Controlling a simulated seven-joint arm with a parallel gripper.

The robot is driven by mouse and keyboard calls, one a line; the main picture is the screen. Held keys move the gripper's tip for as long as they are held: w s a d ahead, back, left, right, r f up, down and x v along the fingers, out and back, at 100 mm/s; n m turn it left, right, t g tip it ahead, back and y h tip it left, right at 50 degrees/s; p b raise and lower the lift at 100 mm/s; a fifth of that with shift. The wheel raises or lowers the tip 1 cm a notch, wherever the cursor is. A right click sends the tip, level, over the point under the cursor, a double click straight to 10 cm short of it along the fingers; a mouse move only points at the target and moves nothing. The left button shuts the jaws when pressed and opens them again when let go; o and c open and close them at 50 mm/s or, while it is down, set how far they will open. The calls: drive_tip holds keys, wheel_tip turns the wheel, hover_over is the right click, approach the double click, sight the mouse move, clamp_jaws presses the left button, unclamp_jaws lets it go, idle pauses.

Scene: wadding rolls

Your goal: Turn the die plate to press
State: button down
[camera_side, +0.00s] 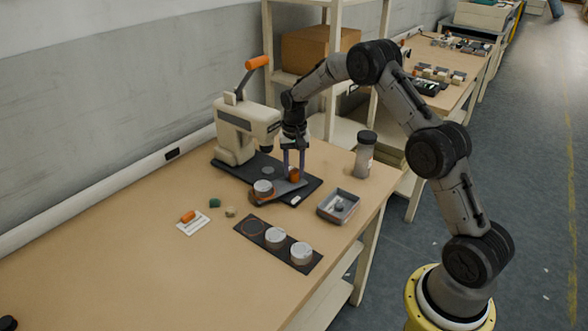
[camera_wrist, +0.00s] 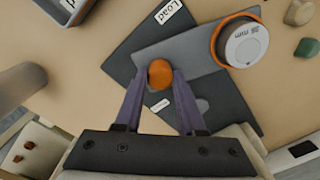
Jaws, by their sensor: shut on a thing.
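The die plate (camera_wrist: 193,50) is a grey bar lying at an angle across the dark press base (camera_wrist: 130,35). One end carries an orange-rimmed cup holding a white disc marked "38 mm" (camera_wrist: 246,45); it also shows in the side view (camera_side: 263,187), at the base's front left edge. An orange knob (camera_wrist: 160,74) stands at the other end. My gripper (camera_side: 294,172) points down and is shut on this knob, with a finger on each side. A "Load" label (camera_wrist: 168,12) lies on the base, apart from the cup. The cream press (camera_side: 240,128) has its orange-tipped lever raised.
A dark strip (camera_side: 252,228) with two white discs and an empty ring lies in front. A grey tray (camera_side: 338,207) and a dark-lidded jar (camera_side: 365,155) stand right of the base. Small green and beige lumps and a white card (camera_side: 193,224) lie left.

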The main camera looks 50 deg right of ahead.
drive_tip(key=shift+d+r+m, duration=0.1)
drive_tip(key=shift+r+m, duration=0.05)
drive_tip(key=shift+m, duration=7.05)
drive_tip(key=c, duration=0.5)
unclamp_jaws()
wheel_tip(320, 180, up, 14)
